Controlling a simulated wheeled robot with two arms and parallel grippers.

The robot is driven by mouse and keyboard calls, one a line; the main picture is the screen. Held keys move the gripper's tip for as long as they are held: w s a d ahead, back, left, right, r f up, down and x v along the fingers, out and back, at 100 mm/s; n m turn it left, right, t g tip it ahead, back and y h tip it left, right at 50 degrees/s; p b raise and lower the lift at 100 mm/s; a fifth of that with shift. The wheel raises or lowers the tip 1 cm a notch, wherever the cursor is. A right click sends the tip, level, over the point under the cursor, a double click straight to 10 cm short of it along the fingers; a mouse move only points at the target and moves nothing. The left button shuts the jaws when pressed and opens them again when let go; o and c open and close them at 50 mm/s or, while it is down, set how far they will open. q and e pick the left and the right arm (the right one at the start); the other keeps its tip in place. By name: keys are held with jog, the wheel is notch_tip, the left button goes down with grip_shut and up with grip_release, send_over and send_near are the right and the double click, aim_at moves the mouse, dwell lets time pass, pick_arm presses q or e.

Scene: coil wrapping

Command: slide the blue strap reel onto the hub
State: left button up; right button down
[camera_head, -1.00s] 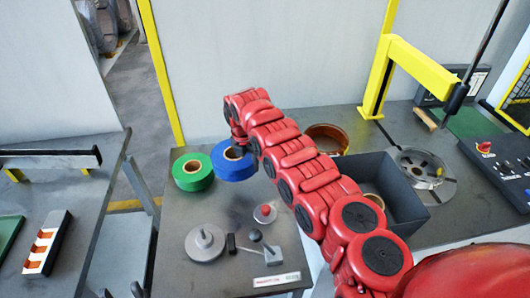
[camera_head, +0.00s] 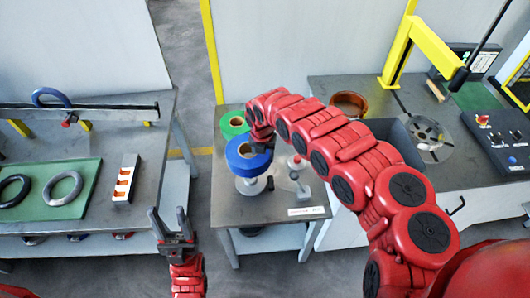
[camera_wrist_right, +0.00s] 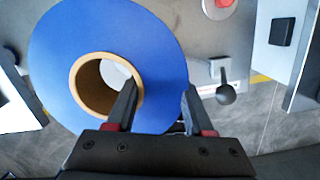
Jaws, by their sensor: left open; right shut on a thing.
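The blue strap reel (camera_head: 240,165) is held in my right gripper (camera_head: 260,146), above the small table. In the right wrist view the reel (camera_wrist_right: 85,35) shows its brown core, and my right gripper (camera_wrist_right: 160,98) has one finger at the core and the other at the outer rim. The hub, a grey disc with a post (camera_head: 250,187), stands below the reel and is mostly covered by it. A pale surface shows through the core; I cannot tell whether the post is in it. My left gripper (camera_head: 172,224) is open and empty, left of the small table.
A green reel (camera_head: 231,121) stands behind the blue one. A black-knobbed lever (camera_head: 297,178) and a red-topped part are right of the hub. A dark bin (camera_head: 402,140) and a brown ring (camera_head: 349,104) are on the right bench. The left bench holds a green mat (camera_head: 75,212) with rings.

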notch_tip(320, 180, down, 6)
jog(key=b, duration=0.4)
jog(key=shift+r+b, duration=0.15)
jog(key=shift+b, duration=0.25)
dwell(1.8)
jog(key=shift+f+b, duration=2.85)
jog(key=shift+f, duration=0.35)
jog(key=c, duration=0.7)
grip_release()
jog(key=o, duration=0.5)
jog(key=shift+s, duration=0.1)
